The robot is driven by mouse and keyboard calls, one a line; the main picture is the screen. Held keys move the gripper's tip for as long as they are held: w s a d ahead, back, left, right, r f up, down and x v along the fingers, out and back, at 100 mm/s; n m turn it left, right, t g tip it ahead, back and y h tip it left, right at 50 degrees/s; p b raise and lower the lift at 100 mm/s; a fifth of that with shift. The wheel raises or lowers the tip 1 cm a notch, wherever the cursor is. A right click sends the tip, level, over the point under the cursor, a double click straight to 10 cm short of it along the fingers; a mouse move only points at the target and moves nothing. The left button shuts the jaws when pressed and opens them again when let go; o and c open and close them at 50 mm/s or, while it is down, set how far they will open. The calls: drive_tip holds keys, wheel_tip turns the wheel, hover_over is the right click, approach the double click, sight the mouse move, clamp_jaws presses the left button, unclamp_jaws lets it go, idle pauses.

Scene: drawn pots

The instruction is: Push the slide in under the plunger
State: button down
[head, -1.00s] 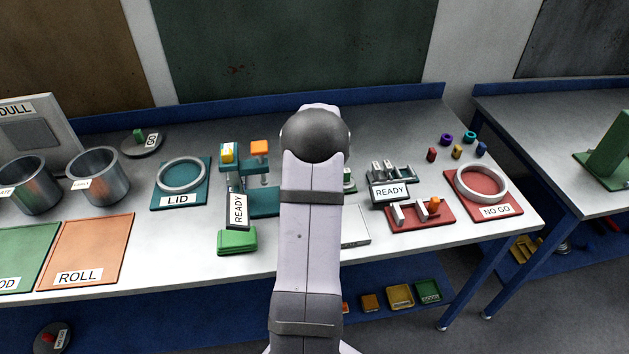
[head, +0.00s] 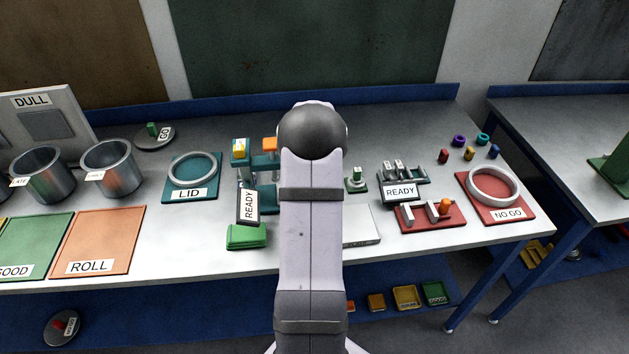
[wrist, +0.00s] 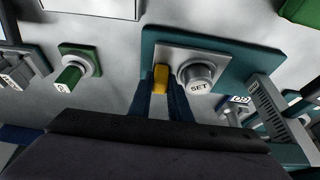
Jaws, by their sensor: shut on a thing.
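In the wrist view a grey plate (wrist: 210,58), which looks like the slide, lies on a teal base (wrist: 150,37). It carries a round grey piece marked SET (wrist: 197,78) and a yellow tab (wrist: 161,76) at its left. My gripper (wrist: 163,92) is shut on the yellow tab, with one dark blue finger on each side. My gripper is hidden there. I cannot make out the plunger clearly.
A grey post or bracket (wrist: 275,110) stands right of the plate in the wrist view. A green knob (wrist: 70,77) lies left. Bare bench separates the knob from the teal base.

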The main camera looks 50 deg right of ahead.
drive_tip(key=c, duration=1.9)
unclamp_jaws()
drive_tip(key=shift+r, duration=0.2)
drive_tip(key=shift+b+v, duration=1.3)
drive_tip(key=shift+v, duration=2.25)
drive_tip(key=shift+s+f, duration=0.1)
